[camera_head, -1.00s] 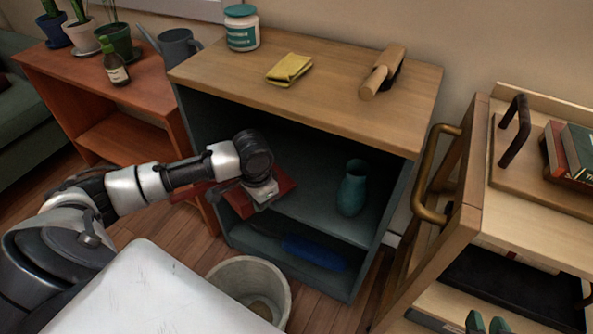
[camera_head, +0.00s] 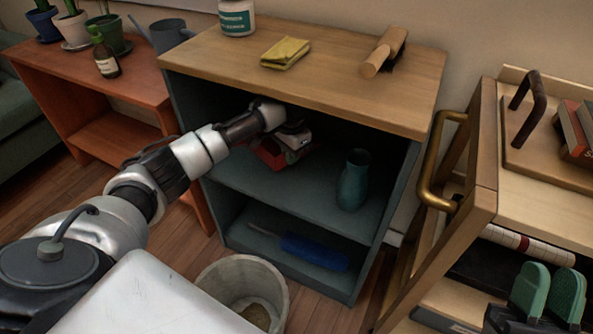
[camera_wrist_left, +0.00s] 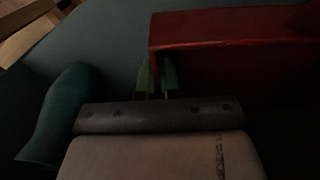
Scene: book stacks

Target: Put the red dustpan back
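The red dustpan (camera_head: 268,157) is inside the dark teal shelf unit (camera_head: 228,240), in its upper compartment at the left. It also shows in the left wrist view (camera_wrist_left: 235,55) as a dark red shape. My left gripper (camera_head: 293,142) reaches into that compartment and is shut on the dustpan. Its green fingertips (camera_wrist_left: 156,72) meet the dustpan's near side in the wrist view; the grip itself is dark and partly hidden. I cannot tell whether the dustpan touches the shelf board. My right gripper (camera_head: 548,278) is at the lower right, its green fingers apart and empty.
A teal vase (camera_head: 354,180) stands on the same board, right of the dustpan. A bin (camera_head: 243,285) stands before the unit. A wooden trolley (camera_head: 484,190) is at the right.

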